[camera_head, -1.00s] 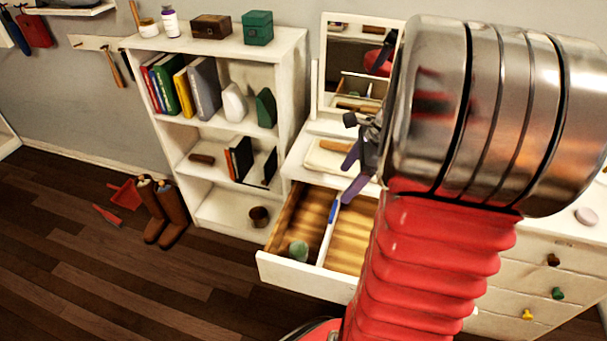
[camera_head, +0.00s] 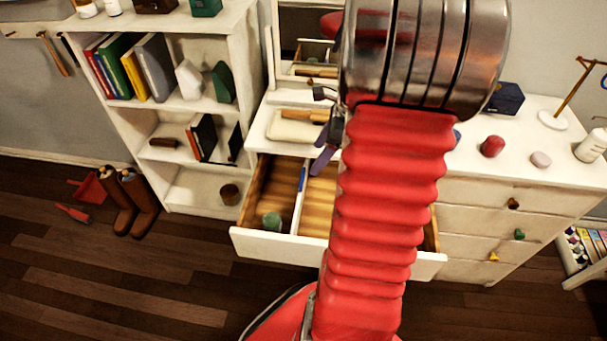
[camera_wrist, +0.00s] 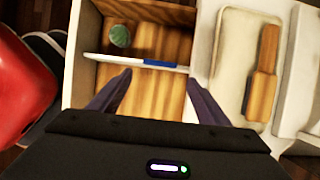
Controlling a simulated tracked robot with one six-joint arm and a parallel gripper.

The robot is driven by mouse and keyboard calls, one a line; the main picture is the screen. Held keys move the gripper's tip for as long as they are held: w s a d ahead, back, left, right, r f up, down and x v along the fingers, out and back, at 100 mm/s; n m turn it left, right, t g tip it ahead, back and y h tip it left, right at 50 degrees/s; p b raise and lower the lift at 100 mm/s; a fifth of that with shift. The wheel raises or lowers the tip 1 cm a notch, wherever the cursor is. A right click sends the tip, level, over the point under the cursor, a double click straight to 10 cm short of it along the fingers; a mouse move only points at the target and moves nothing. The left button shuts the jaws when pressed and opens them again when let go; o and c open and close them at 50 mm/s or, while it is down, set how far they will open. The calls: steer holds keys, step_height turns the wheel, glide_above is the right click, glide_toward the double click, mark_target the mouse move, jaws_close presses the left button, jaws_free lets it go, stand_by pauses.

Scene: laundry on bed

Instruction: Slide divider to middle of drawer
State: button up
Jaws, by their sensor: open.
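The open drawer (camera_head: 262,247) of the white dresser has a wooden interior. A thin white divider (camera_head: 298,205) with a blue strip (camera_head: 302,178) on it runs from the drawer's front toward its back. The divider (camera_wrist: 105,59) also crosses the wrist view, with the blue part (camera_wrist: 160,63) near its middle. A round green object (camera_head: 271,221) lies in the left compartment. My gripper (camera_head: 325,157) is open and empty at the dresser's edge, over the drawer's back part. In the wrist view my gripper's two purple fingers (camera_wrist: 155,82) are spread apart just short of the divider.
A pale tray (camera_head: 295,127) with a wooden-handled brush (camera_head: 309,115) lies on the dresser top behind the drawer. A mirror (camera_head: 305,50) stands there too. A bookshelf (camera_head: 170,130) stands at left. The right part of the drawer is largely hidden behind my arm.

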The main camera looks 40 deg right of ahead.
mark_target(303, 178)
steer(key=x, duration=1)
steer(key=shift+w+f, duration=0.15)
steer(key=c, duration=1.2)
